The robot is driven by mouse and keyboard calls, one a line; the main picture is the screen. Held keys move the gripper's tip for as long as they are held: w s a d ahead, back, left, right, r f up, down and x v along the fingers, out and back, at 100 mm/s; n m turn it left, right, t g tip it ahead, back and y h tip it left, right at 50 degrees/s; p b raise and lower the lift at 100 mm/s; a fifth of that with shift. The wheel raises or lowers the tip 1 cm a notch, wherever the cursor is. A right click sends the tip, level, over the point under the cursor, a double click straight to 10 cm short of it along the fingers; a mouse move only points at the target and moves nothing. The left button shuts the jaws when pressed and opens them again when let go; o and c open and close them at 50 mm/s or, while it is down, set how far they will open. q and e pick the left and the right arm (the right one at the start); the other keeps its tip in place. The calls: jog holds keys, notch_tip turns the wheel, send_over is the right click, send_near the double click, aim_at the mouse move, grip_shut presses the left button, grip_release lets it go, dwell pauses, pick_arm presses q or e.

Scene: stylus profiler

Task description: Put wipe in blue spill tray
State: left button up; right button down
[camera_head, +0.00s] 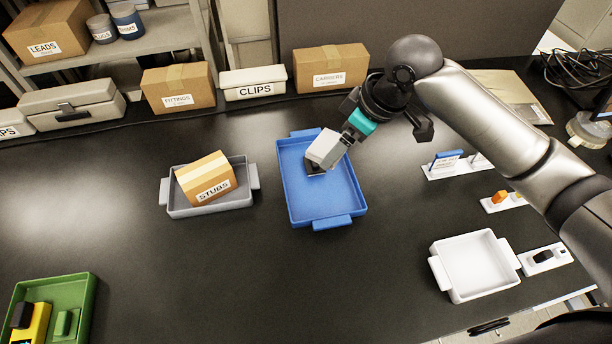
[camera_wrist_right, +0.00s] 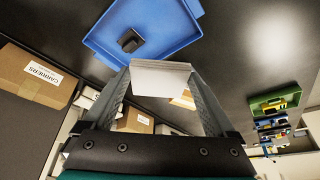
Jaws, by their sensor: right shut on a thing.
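The blue spill tray (camera_head: 290,192) lies in the middle of the dark bench, and part of it shows at the top of the right wrist view (camera_wrist_right: 165,50). My right gripper (camera_head: 342,140) reaches in from the right and is over the tray's upper part. It is shut on a pale white block-like thing, which I take to be the wipe (camera_head: 324,149); it shows between the fingers in the wrist view (camera_wrist_right: 160,80). A small dark object (camera_wrist_right: 131,40) lies in the tray, partly hidden under the wipe in the head view. My left gripper is not in view.
A grey tray (camera_head: 212,209) with a STUBS box (camera_head: 206,178) stands left of the blue tray. A white tray (camera_head: 475,266) is at lower right, a green tray (camera_head: 82,310) at lower left. Boxes, including CARRIERS (camera_head: 331,68), line the back.

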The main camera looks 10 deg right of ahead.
jog(key=shift+w+r, duration=0.4)
jog(key=shift+r, duration=0.05)
jog(key=shift+w+a, duration=0.1)
jog(key=shift+w, duration=0.1)
notch_tip(320, 180, down, 8)
jog(key=b, duration=0.1)
send_over(326, 199)
jog(key=d, duration=0.1)
jog(key=f, duration=0.4)
jog(key=s+f, duration=0.1)
jog(key=f, duration=0.1)
jog(key=shift+f+b, duration=0.2)
jog(key=shift+b, duration=0.2)
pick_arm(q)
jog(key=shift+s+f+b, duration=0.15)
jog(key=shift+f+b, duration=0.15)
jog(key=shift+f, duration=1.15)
pick_arm(e)
jog(key=shift+f, duration=2.4)
jog(key=shift+f, duration=0.2)
grip_release()
